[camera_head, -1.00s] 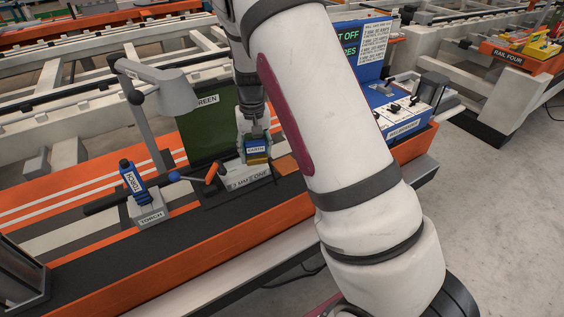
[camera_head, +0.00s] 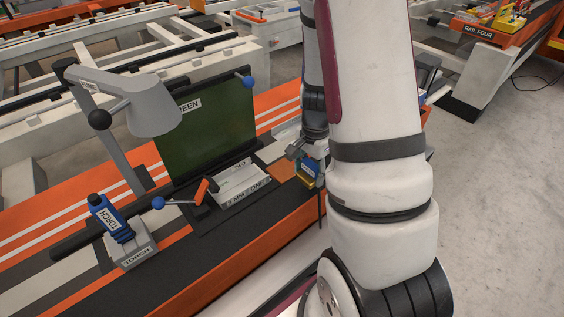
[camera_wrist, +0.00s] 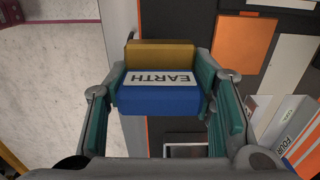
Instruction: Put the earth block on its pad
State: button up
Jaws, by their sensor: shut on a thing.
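The earth block (camera_wrist: 160,88) is blue and yellow-brown with a white EARTH label. It fills the middle of the wrist view, between the teal finger pads of my gripper (camera_wrist: 165,95), which is shut on it. In the head view the block (camera_head: 309,172) hangs from my gripper (camera_head: 308,160), right of the grey jig. An orange square (camera_head: 281,172) lies on the dark bench beside it; it also shows in the wrist view (camera_wrist: 243,42). I cannot tell whether this square is the block's pad. The gripper is partly hidden behind my arm.
The grey jig (camera_head: 240,183) with an orange-handled clamp (camera_head: 204,188) stands left of my gripper. A green screen (camera_head: 208,130), a grey lamp (camera_head: 140,105) and a blue torch in its stand (camera_head: 108,218) are farther left. Open floor (camera_head: 500,220) lies at the right.

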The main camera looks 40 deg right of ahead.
send_over(283, 170)
jog(key=shift+f, duration=0.5)
jog(key=shift+f+p, duration=0.35)
jog(key=shift+f, duration=1.4)
jog(key=o, duration=1.6)
jog(key=shift+f, duration=0.15)
